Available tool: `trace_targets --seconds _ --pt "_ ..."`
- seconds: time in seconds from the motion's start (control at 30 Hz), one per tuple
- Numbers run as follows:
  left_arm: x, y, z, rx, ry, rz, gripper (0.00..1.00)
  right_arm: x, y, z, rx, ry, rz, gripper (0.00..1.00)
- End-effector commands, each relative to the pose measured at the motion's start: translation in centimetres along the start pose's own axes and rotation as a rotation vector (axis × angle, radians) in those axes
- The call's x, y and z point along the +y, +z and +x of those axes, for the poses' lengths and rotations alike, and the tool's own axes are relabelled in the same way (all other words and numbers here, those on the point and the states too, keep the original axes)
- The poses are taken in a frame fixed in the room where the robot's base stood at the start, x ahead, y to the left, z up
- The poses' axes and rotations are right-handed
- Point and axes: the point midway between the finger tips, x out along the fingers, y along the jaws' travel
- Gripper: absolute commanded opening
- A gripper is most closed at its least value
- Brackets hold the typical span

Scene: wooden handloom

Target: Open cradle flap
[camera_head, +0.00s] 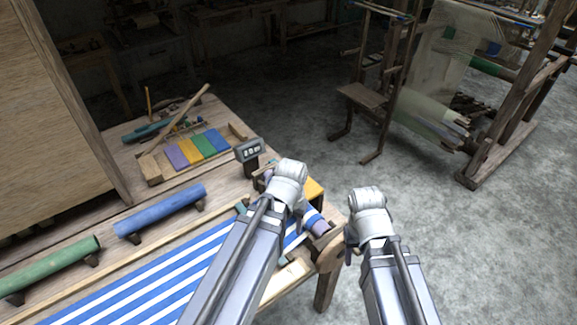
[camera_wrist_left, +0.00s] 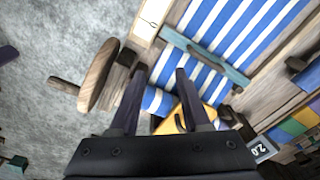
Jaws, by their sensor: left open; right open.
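A yellow panel (camera_head: 315,189), which looks like the cradle flap, is at the right end of the wooden loom, partly hidden behind my left arm. In the left wrist view the yellow panel (camera_wrist_left: 190,112) has a dark handle-like piece on it. I cannot tell whether it is open. My left gripper (camera_head: 288,186) is above the loom's right end. Its two dark fingers (camera_wrist_left: 161,72) are apart with nothing held, and the panel shows just beyond and between them. My right gripper (camera_head: 366,212) is right of the loom end, over the floor, empty; its fingers are mostly hidden.
Blue-and-white striped cloth (camera_head: 150,288) runs along the loom to a roll at its end. A teal bar (camera_wrist_left: 207,58) crosses the cloth. A wooden wheel (camera_wrist_left: 99,75) sticks out sideways. A small counter (camera_head: 249,150) stands behind. Blue (camera_head: 160,211) and green rolls lie left.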

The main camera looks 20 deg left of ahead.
Motion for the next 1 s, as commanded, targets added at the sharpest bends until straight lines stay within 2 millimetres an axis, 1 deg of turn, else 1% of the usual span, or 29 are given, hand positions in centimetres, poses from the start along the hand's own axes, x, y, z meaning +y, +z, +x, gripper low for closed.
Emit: trace_targets --seconds 0.03,0.07,0.13,0.2,0.3,0.4,0.5,0.6,0.67,0.87,1.0 --pt "-1.1 -1.2 -2.4 0.011 0.010 -0.053 0.47 0.2 0.1 -2.5 0.000 0.000 0.001 0.50" --pt "-1.8 -2.0 -3.0 0.017 0.017 -0.090 0.47 0.3 0.2 -3.1 0.000 0.000 0.001 0.50" --pt "-3.3 -4.5 -4.4 0.034 0.039 -0.213 0.47 0.4 0.2 -4.5 0.000 0.000 0.001 0.50" --pt "-4.5 -7.2 -4.4 0.046 0.066 -0.365 0.47 0.4 0.2 -4.7 0.000 0.000 0.002 0.50" --pt "-5.4 -10.2 -4.1 0.054 0.099 -0.543 0.47 0.4 0.2 -4.4 0.000 0.000 0.002 0.50" --pt "-6.2 -12.7 -4.0 0.055 0.128 -0.698 0.47 0.4 0.2 -4.3 0.000 0.000 0.002 0.50" --pt "-6.9 -14.8 -3.9 0.053 0.153 -0.826 0.47 0.4 0.2 -4.3 0.000 0.000 0.002 0.50" --pt "-7.4 -16.1 -3.9 0.052 0.170 -0.917 0.47 0.4 0.2 -4.3 0.000 0.000 0.002 0.50" --pt "-7.6 -16.4 -4.0 0.050 0.176 -0.947 0.47 0.4 0.2 -4.3 0.000 0.000 0.002 0.50" --pt "-7.6 -16.5 -3.9 0.049 0.181 -0.968 0.47 0.4 0.2 -4.2 0.000 0.000 0.001 0.50" --pt "-7.5 -16.6 -3.4 0.049 0.180 -0.966 0.47 0.4 0.2 -3.7 0.000 0.000 0.001 0.50"
